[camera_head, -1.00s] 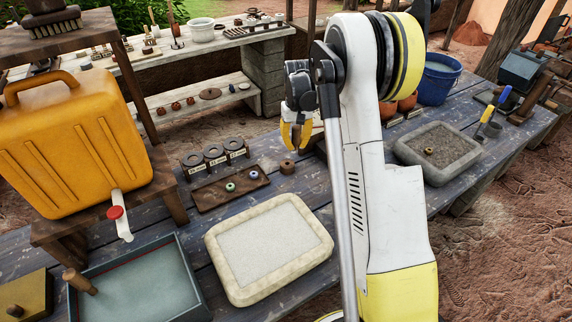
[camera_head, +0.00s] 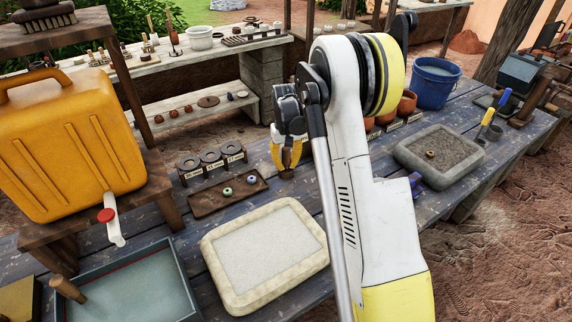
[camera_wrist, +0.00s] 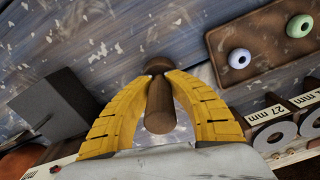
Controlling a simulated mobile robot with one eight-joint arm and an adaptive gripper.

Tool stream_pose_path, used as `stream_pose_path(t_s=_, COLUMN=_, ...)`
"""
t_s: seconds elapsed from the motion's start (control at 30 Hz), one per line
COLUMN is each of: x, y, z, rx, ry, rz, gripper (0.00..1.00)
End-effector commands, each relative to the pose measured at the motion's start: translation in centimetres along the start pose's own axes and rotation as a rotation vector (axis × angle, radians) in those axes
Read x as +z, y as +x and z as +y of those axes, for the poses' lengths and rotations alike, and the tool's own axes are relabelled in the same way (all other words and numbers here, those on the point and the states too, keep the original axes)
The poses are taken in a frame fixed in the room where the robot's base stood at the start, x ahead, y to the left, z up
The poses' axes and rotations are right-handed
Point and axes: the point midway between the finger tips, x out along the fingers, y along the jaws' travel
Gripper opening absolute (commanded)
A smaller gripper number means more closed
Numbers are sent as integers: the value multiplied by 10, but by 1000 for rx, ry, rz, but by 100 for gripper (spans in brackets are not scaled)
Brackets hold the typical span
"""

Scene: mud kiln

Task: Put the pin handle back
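A brown turned wooden pin handle (camera_wrist: 160,108) stands between the yellow fingers of my gripper (camera_wrist: 160,70) in the wrist view. The fingertips close in on both sides of its narrower part, and its wide base (camera_wrist: 158,63) shows beyond them. In the head view my gripper (camera_head: 286,168) is low over the blue plank table, just right of the small dark board.
The dark board (camera_head: 215,202) carries two small rings. A rack of grey rings (camera_head: 211,160) stands behind it. A pale sand tray (camera_head: 262,292) lies in front. A yellow jerrycan (camera_head: 70,145) stands left; a grey stone tray (camera_head: 440,160) and blue bucket (camera_head: 433,82) are right.

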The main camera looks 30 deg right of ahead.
Motion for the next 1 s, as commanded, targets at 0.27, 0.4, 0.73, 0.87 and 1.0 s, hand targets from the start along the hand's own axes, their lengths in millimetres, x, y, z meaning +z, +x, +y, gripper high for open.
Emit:
stream_pose_path(t_s=0.27, x=0, y=0, z=0, rx=0, ry=0, rz=0, gripper=39)
stream_pose_path(t_s=0.4, x=0, y=-2, z=0, rx=0, ry=0, rz=0, gripper=39)
stream_pose_path(t_s=0.73, x=0, y=-62, z=0, rx=0, ry=0, rz=0, gripper=39)
stream_pose_path(t_s=0.87, x=0, y=-91, z=0, rx=0, ry=0, rz=0, gripper=39)
stream_pose_path(t_s=1.0, x=0, y=-113, z=0, rx=0, ry=0, rz=0, gripper=39)
